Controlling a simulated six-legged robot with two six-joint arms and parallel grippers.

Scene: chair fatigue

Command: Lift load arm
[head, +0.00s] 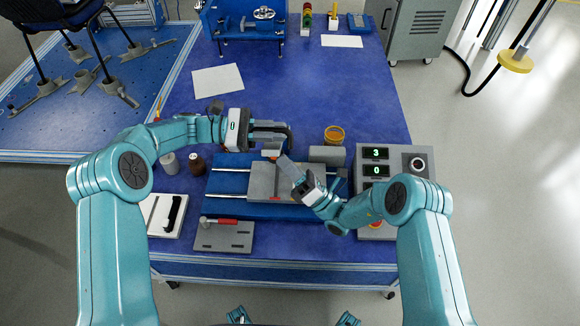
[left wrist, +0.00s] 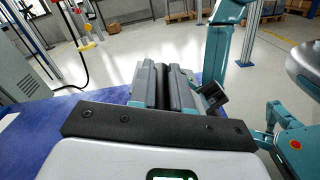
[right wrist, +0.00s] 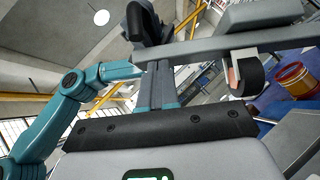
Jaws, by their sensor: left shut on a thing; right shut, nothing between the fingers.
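My left gripper (head: 275,135) points right over the blue test fixture (head: 226,185). Its jaws are shut on a thin part of the load arm, mostly hidden by the fingers. A small grey and orange piece (head: 272,154) shows just below these fingers. In the left wrist view the fingers (left wrist: 165,88) are close together, with a dark block (left wrist: 213,96) beside their tips. My right gripper (head: 287,166) is shut and empty, pointing up-left above the grey plate (head: 263,183) of the fixture. In the right wrist view its fingers (right wrist: 157,85) are together, below a grey bar (right wrist: 205,47).
Brown and white bottles (head: 195,163) stand left. A red-handled tool (head: 220,221) lies on a grey plate in front. The blue table behind is mostly clear around a paper sheet (head: 217,80).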

